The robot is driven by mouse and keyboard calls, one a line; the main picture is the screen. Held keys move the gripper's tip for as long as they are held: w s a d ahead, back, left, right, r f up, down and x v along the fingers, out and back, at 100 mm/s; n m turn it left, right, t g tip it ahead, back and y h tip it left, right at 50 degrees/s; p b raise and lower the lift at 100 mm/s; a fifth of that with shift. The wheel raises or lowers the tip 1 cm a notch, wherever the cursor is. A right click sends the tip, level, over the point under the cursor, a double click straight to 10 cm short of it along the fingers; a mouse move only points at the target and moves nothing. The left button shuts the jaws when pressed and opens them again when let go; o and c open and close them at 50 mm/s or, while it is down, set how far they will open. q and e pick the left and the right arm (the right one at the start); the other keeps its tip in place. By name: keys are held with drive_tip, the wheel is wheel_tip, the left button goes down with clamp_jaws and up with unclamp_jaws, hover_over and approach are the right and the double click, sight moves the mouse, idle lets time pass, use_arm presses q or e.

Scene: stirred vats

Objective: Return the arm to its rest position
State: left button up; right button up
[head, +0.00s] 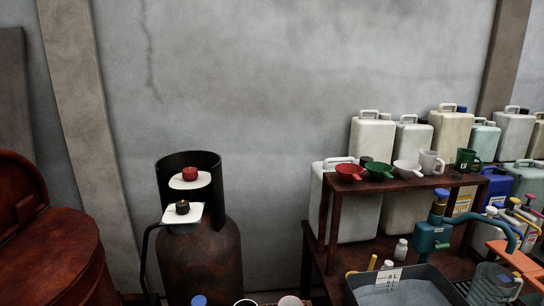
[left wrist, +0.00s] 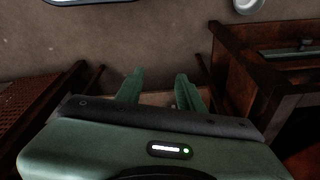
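My left gripper (left wrist: 158,88) shows in the left wrist view, with its two green fingers spread apart. Nothing is held between the fingers, and only bare brownish floor shows around the tips. A small green light glows on the gripper's body. Neither gripper shows in the head view. My right gripper is not in any view.
The head view shows a rusty gas cylinder (head: 200,262), a rusty drum (head: 50,255) at left, and a shelf (head: 413,185) with funnels and mugs. A grey tray (head: 408,291) sits at lower right. A dark wooden frame (left wrist: 262,75) stands right of the left gripper.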

use_arm(q)
drive_tip(key=s+a+f+g, duration=0.1)
drive_tip(key=s+a+f, duration=0.2)
drive_tip(key=s+f, duration=1.5)
drive_tip(key=shift+f, duration=0.45)
drive_tip(key=shift+s+a, duration=0.15)
